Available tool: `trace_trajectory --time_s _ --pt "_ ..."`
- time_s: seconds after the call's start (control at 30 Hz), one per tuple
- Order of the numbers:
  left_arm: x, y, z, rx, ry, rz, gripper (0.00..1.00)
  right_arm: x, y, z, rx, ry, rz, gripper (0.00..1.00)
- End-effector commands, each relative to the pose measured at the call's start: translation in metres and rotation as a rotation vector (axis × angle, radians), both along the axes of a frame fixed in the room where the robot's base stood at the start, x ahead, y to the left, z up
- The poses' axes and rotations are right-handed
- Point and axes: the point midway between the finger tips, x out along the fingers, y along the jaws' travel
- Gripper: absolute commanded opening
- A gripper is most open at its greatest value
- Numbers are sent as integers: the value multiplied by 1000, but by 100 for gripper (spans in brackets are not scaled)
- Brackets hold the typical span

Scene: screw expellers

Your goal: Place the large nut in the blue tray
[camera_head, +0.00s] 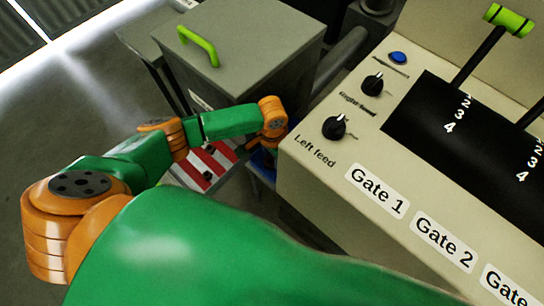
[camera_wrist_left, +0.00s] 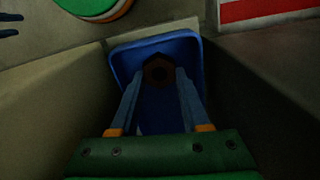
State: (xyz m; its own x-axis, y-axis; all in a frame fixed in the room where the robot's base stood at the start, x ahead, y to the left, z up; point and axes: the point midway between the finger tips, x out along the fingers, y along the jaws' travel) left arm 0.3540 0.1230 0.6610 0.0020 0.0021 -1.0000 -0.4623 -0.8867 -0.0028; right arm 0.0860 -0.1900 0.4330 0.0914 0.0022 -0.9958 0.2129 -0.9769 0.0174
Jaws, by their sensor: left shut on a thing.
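The large nut (camera_wrist_left: 158,72) is a dark, brownish hex ring seen in the left wrist view. My left gripper (camera_wrist_left: 158,80) is shut on it, with one finger on either side. The blue tray (camera_wrist_left: 186,38) lies behind and below the nut in that view, and the nut shows against its inside. I cannot tell the height of the nut above the tray floor. In the head view only a dark blue bit of the tray (camera_head: 262,168) shows beside the console; my left wrist and the console hide the fingers and nut. My right gripper is not in view.
A beige console (camera_head: 310,165) with knobs, levers and gate labels stands close on the right. A grey box (camera_head: 240,50) with a green handle stands behind my wrist. A red-and-white striped panel (camera_head: 205,165) lies beside the tray. The gap around the tray is narrow.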

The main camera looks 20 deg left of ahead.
Motion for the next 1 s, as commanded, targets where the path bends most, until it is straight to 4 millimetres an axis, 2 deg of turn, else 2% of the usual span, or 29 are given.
trace_trajectory --time_s 0.2,0.23,0.3,0.33,0.57,0.67,0.77,1.0 --pt "0 0 -3 0 1 1 0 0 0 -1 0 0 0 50" --pt "0 0 -2 0 0 0 52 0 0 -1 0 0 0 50" --pt "0 0 -2 0 0 0 71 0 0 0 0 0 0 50" --pt "0 0 -2 0 0 0 76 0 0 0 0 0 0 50" --pt "0 0 -2 0 0 1 76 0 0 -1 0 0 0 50" --pt "0 0 4 0 -1 1 76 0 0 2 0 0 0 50" --pt "0 0 26 -1 -3 0 76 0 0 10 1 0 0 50" --pt "1 -1 93 -2 -4 0 76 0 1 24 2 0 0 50"
